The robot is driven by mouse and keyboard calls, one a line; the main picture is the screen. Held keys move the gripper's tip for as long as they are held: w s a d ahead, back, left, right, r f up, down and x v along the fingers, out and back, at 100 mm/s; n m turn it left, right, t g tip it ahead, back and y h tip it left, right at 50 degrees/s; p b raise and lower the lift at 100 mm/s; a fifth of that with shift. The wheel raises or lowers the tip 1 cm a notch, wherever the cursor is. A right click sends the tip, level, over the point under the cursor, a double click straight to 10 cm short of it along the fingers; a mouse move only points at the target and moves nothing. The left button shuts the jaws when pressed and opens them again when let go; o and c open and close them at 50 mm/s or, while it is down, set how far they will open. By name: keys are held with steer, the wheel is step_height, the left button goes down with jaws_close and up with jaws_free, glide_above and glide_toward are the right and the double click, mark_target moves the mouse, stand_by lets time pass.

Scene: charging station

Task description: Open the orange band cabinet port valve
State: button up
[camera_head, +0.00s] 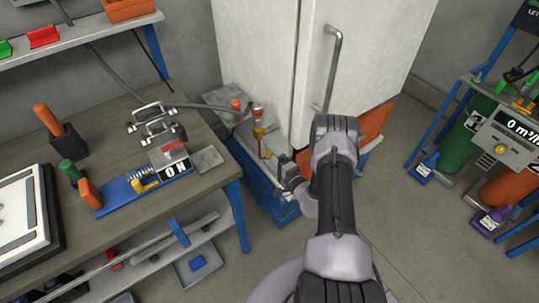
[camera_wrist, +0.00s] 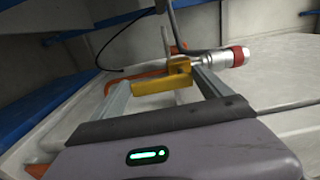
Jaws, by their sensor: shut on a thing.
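A yellow valve handle (camera_head: 259,132) stands at the cabinet's lower left corner in the head view. It sits just below a pale port with a red band (camera_head: 257,109). In the wrist view the yellow handle (camera_wrist: 163,86) lies between the two grey fingers of my gripper (camera_wrist: 158,82), which is shut on it. The metal port fitting with its red ring (camera_wrist: 238,56) lies right of the handle. My gripper (camera_head: 272,156) is small and partly hidden by my wrist in the head view. Whether the band counts as orange or red is hard to tell.
The white cabinet (camera_head: 265,60) stands behind the handle on a blue base (camera_head: 276,208). An orange cylinder (camera_head: 236,104) is left of the port. A workbench (camera_head: 105,128) with tools fills the left. Gas bottles (camera_head: 458,142) stand right. The floor between is mostly clear.

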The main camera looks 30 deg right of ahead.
steer(key=o, duration=1.9)
steer(key=s+p, duration=0.1)
steer(key=s, duration=0.4)
steer(key=s+p, duration=0.2)
steer(key=s, duration=0.4)
steer(key=s+p, duration=0.1)
steer(key=s, duration=0.5)
steer(key=shift+s+d+p, duration=0.25)
steer(key=shift+d+p, duration=0.05)
steer(key=shift+p, duration=0.05)
